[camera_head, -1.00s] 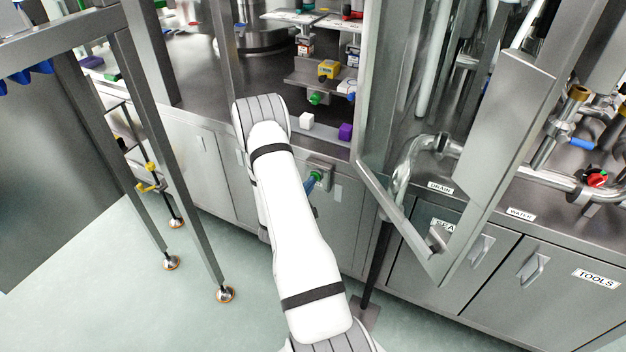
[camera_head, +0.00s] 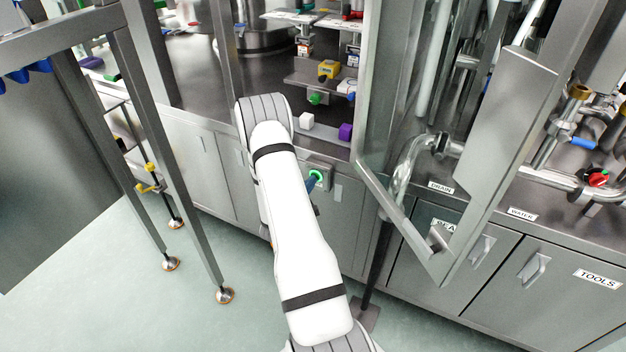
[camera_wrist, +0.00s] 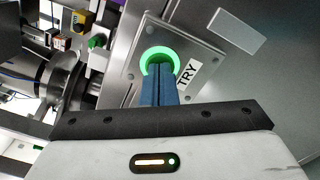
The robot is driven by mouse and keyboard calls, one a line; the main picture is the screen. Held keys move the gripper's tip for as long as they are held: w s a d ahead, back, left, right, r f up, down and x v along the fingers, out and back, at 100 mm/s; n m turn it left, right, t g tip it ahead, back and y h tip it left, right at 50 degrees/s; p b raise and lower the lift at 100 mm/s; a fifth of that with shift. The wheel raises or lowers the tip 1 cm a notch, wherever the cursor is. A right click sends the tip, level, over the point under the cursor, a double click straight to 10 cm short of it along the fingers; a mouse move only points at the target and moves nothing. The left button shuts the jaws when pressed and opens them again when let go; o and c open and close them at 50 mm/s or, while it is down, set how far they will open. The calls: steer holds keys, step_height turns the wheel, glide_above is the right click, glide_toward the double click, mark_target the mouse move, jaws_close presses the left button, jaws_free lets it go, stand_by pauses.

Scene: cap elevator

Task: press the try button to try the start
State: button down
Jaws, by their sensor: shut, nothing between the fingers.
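The try button is a round button with a bright green lit ring (camera_wrist: 158,54) on a square metal plate, with a "TRY" label (camera_wrist: 187,74) beside it in the wrist view. My gripper (camera_wrist: 158,68) has its blue fingers closed together, and their tips are at the button's face, covering its centre. They appear to touch it; how far it is pushed in is hidden. In the head view the green ring (camera_head: 316,176) shows on the cabinet front, with the blue fingertips (camera_head: 312,182) at it and my white arm in front.
An open framed door (camera_head: 440,262) stands right of the button. A metal frame post (camera_head: 180,150) stands to the left. Pipes and labelled cabinets are at right.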

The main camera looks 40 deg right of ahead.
steer(key=shift+d, duration=0.1)
steer(key=b+v, duration=0.1)
steer(key=v, duration=0.4)
steer(key=shift+s+a, duration=0.1)
steer(key=shift+a, duration=0.15)
stand_by(0.4)
stand_by(0.8)
